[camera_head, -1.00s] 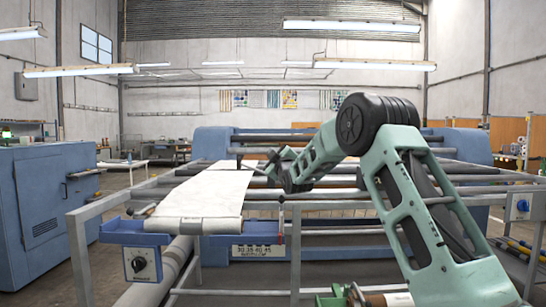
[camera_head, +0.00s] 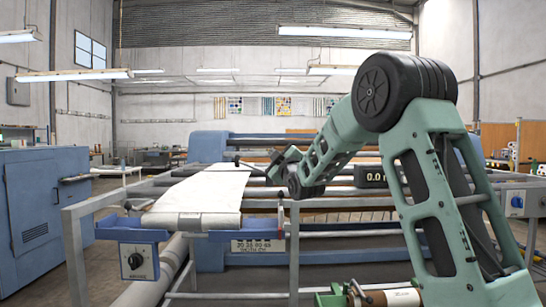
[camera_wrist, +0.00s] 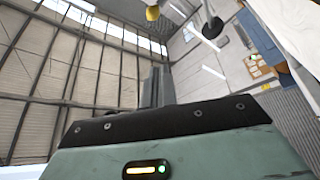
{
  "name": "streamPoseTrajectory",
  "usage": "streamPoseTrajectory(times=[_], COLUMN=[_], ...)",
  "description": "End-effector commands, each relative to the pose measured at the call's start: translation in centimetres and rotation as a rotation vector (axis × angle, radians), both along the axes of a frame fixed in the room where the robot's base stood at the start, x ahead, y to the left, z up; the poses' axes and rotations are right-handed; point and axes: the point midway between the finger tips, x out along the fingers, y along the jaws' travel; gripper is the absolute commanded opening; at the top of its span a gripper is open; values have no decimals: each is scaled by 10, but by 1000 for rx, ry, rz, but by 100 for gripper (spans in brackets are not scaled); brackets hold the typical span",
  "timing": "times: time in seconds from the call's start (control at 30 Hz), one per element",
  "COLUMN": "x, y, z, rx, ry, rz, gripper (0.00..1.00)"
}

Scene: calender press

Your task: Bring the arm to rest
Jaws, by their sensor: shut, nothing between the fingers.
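My green arm (camera_head: 435,185) rises from the lower right of the head view. It bends at a large black joint and folds down to the left over the machine. My gripper (camera_wrist: 156,72) shows in the wrist view as grey fingers, shut and empty, with hall structure behind them. In the head view the small wrist end (camera_head: 284,160) is above the press rails, right of the white fabric strip (camera_head: 205,190). The fingertips are too small to make out there.
The blue calender press (camera_head: 208,147) has several horizontal rollers and a grey front frame (camera_head: 294,250). A control box with a knob (camera_head: 138,262) hangs at the front left. A blue cabinet (camera_head: 45,215) stands at the left.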

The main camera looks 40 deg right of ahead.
Motion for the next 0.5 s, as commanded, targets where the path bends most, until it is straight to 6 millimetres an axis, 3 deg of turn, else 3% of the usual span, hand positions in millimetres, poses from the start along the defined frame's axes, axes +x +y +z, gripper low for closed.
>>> streamPoseTrajectory(times=[0.5], x=[1], y=[5], z=[-2], rx=[10], ry=[9], rz=[9], gripper=[0])
